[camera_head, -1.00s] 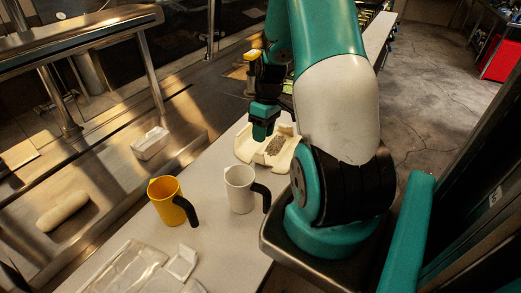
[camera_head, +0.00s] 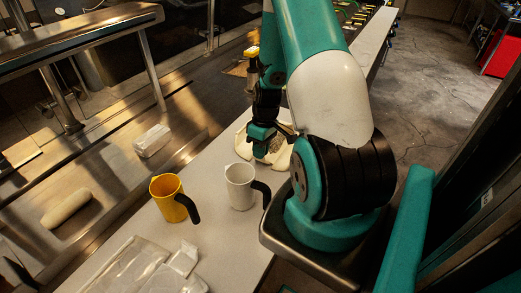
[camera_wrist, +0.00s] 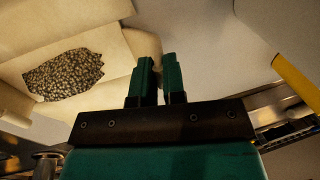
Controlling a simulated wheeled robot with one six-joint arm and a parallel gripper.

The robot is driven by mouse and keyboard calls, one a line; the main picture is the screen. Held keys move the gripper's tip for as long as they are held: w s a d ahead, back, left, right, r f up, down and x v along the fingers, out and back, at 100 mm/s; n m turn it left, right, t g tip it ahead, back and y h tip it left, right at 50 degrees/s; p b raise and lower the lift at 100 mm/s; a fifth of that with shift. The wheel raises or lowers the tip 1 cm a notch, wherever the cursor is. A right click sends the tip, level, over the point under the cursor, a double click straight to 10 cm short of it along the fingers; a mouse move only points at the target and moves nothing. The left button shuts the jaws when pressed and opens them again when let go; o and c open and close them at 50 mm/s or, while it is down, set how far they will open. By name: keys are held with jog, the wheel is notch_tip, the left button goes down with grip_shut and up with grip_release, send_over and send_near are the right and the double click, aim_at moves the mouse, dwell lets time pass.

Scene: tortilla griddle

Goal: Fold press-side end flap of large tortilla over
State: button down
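The large tortilla (camera_head: 244,148) lies on the pale counter, with its edges partly turned in. A heap of dark speckled filling (camera_wrist: 64,75) sits on it and shows clearly at the left of the wrist view. My gripper (camera_head: 262,146) is low at the tortilla's near-left side and hides part of it. In the wrist view my gripper's fingers (camera_wrist: 158,68) are close together with a narrow gap. A tortilla flap (camera_wrist: 143,43) rises to the fingertips and appears pinched between them. The pinch itself is largely hidden.
A white mug (camera_head: 240,186) and a yellow mug (camera_head: 167,188) stand on the counter in front of the tortilla. Clear packages (camera_head: 135,266) lie at the near end. A white block (camera_head: 152,140) and a dough roll (camera_head: 66,207) rest on the steel surface at left.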

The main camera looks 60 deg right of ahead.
jog(key=shift+d, duration=0.1)
jog(key=shift+d+r+y, duration=0.15)
jog(key=shift+d+y, duration=0.5)
jog(key=shift+y, duration=0.45)
jog(key=y, duration=0.1)
jog(key=d+y, duration=0.1)
jog(key=shift+w+d+y, duration=0.1)
jog(key=shift+d+y, duration=0.85)
jog(key=shift+y, duration=0.55)
jog(key=shift+w+d+f+g+y, duration=0.1)
jog(key=shift+d+f+g+y, duration=0.25)
jog(key=shift+y, duration=0.45)
jog(key=shift+d+p, duration=0.15)
jog(key=shift+p, duration=0.2)
